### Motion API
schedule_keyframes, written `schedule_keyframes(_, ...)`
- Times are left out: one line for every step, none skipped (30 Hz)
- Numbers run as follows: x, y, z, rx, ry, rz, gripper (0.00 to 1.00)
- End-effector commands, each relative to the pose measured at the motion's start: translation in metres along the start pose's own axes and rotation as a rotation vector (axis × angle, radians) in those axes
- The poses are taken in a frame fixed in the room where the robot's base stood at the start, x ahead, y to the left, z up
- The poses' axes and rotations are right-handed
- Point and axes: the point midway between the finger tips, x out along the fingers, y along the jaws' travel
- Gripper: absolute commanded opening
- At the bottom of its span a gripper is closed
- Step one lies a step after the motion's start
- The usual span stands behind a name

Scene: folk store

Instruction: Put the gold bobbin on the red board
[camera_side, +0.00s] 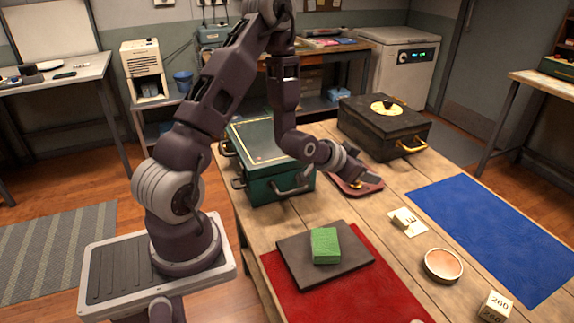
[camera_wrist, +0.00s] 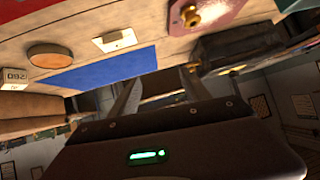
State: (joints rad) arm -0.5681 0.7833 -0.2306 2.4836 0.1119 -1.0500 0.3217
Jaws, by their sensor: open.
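The gold bobbin (camera_wrist: 190,14) stands on the red board (camera_wrist: 222,14) at the top of the wrist view. In the side view the red board (camera_side: 370,189) lies on the table, partly hidden under my gripper, with a little of the gold bobbin (camera_side: 356,184) showing. My gripper (camera_side: 376,181) is tilted low over the board, close to the bobbin. In the wrist view my gripper (camera_wrist: 160,85) has its fingers apart with nothing between them.
A green case (camera_side: 265,165) and a black box (camera_side: 385,125) flank the board. A green block (camera_side: 325,245) sits on a dark slab (camera_side: 292,252) over a red mat (camera_side: 385,298). A blue mat (camera_side: 490,225), round dish (camera_side: 443,264), small card (camera_side: 411,226) and numbered block (camera_side: 495,305) lie rightward.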

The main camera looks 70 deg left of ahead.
Motion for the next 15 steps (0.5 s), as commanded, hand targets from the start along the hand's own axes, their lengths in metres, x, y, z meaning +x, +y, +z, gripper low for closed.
schedule_keyframes(-0.020,0.011,-0.024,0.047,-0.024,0.018,0.55)
schedule_keyframes(-0.034,0.018,-0.032,0.068,-0.055,0.027,0.55)
schedule_keyframes(-0.055,0.027,-0.042,0.088,-0.094,0.036,0.55)
schedule_keyframes(-0.072,0.033,-0.048,0.100,-0.123,0.040,0.55)
schedule_keyframes(-0.092,0.039,-0.053,0.108,-0.152,0.043,0.55)
schedule_keyframes(-0.120,0.046,-0.058,0.113,-0.188,0.045,0.55)
schedule_keyframes(-0.142,0.051,-0.059,0.111,-0.214,0.047,0.55)
schedule_keyframes(-0.166,0.057,-0.059,0.109,-0.240,0.050,0.55)
schedule_keyframes(-0.197,0.063,-0.056,0.100,-0.273,0.055,0.55)
schedule_keyframes(-0.220,0.067,-0.052,0.091,-0.297,0.061,0.55)
schedule_keyframes(-0.242,0.070,-0.046,0.080,-0.319,0.068,0.55)
schedule_keyframes(-0.270,0.074,-0.037,0.067,-0.348,0.080,0.55)
schedule_keyframes(-0.288,0.077,-0.030,0.058,-0.368,0.090,0.55)
schedule_keyframes(-0.304,0.078,-0.022,0.048,-0.387,0.099,0.55)
schedule_keyframes(-0.323,0.080,-0.013,0.040,-0.408,0.112,0.55)
